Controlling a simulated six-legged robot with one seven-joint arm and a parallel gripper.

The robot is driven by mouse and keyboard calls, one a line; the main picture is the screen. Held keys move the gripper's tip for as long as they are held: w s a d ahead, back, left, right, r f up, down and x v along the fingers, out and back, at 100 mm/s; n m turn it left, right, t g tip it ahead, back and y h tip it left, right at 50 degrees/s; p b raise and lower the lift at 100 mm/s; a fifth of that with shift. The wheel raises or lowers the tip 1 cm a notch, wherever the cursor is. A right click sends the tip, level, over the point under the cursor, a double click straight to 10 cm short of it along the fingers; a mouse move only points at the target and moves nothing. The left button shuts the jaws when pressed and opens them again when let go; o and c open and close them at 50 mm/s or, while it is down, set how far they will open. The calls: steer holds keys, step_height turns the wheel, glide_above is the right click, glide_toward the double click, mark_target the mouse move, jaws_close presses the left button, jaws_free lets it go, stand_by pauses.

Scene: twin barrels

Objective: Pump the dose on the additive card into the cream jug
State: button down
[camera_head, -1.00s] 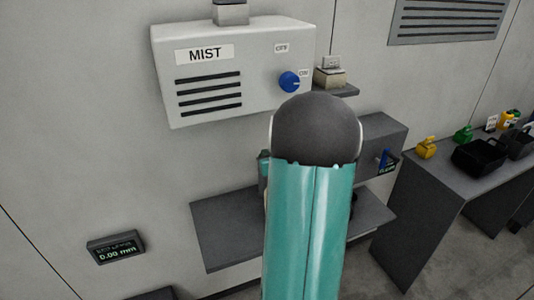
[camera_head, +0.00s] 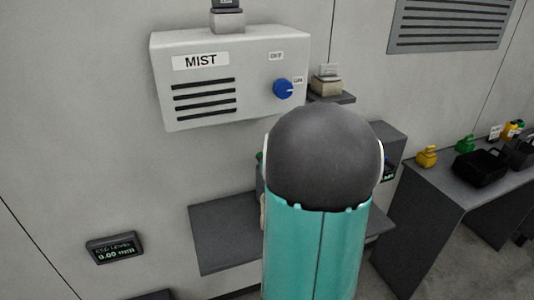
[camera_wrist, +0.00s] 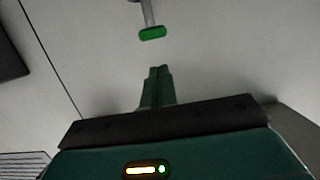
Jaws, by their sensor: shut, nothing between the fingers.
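My gripper (camera_wrist: 158,74) is shut and empty in the wrist view, its green fingers together. Ahead of the fingertips, and apart from them, is a green pad (camera_wrist: 152,33) on the end of a grey rod; I cannot tell if it belongs to a pump. In the head view my arm hides the gripper and the middle of a grey shelf (camera_head: 222,235). A pale sliver (camera_head: 262,212) shows at the arm's left edge; I cannot tell if it is the cream jug. No additive card is readable.
A white MIST box (camera_head: 215,105) with a blue knob (camera_head: 283,89) is on the wall. At right, a grey bench (camera_head: 440,185) holds a yellow container (camera_head: 427,156), a green one (camera_head: 465,144) and black trays (camera_head: 480,167).

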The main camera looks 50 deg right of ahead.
steer(key=shift+v, duration=2.5)
steer(key=shift+d, duration=0.1)
steer(key=w+a+r+n+g+y, duration=0.1)
steer(key=w+a+r+g, duration=0.1)
steer(key=a, duration=0.9)
steer(key=w+a+r+n+g+y, duration=0.1)
steer(key=a+r, duration=0.2)
steer(key=a, duration=0.7)
steer(key=s+a+n+g+y, duration=0.1)
steer(key=s+a+y, duration=0.1)
steer(key=a, duration=0.5)
steer(key=s+a+f+n+g+y, duration=0.1)
steer(key=s+a+g+y, duration=0.1)
steer(key=s+a, duration=0.3)
steer(key=s+a+n+g+y, duration=0.1)
steer(key=s+a, duration=0.3)
steer(key=a, duration=0.4)
steer(key=shift+s+a+f+n+y, duration=0.15)
steer(key=shift+a+f+n+y, duration=0.05)
steer(key=shift+a+n+y, duration=0.25)
steer(key=shift+d, duration=0.15)
